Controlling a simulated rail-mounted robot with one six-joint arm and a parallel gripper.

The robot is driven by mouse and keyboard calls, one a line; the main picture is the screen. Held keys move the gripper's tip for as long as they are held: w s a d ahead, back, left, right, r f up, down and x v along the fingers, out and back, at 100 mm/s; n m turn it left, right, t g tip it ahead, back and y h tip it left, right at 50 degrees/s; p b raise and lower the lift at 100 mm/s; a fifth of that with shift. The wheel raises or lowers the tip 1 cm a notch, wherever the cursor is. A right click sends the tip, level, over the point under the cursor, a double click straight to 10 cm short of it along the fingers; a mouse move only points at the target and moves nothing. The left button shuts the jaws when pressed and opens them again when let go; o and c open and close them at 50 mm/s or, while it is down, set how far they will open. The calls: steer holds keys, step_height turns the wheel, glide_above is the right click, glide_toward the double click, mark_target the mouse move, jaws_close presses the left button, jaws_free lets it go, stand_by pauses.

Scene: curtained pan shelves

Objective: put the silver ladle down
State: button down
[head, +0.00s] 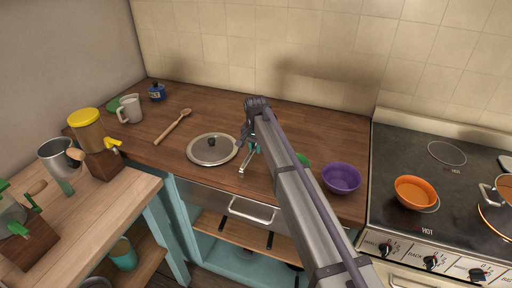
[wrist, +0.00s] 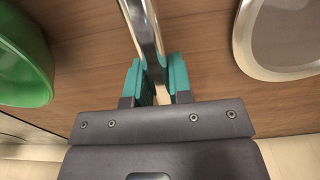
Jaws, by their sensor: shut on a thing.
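My gripper (head: 251,148) is low over the wooden counter, just right of a pan lid. In the wrist view its two teal fingers (wrist: 157,80) are closed on a shiny metal handle, which I take as the silver ladle (wrist: 141,22). The handle runs up out of the top of that view, so the ladle's bowl is not seen there. In the head view a small silver end (head: 241,173) shows below the fingers; my arm hides much of the rest. I cannot tell whether the ladle touches the counter (head: 205,115).
The silver-rimmed lid (head: 212,149) is close on the left. A green bowl (wrist: 20,55) is partly behind my arm, with a purple bowl (head: 341,178) to its right. A wooden spoon (head: 172,127) lies further left. The stove (head: 440,180) with an orange bowl (head: 415,192) is at right.

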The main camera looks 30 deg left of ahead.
steer(key=shift+f+b, duration=0.7)
steer(key=shift+f, duration=0.3)
steer(key=c, duration=1)
jaws_free()
steer(key=shift+o, duration=0.2)
steer(key=shift+c, duration=0.2)
steer(key=c, duration=0.4)
steer(key=shift+o, duration=0.2)
steer(key=shift+r, duration=0.15)
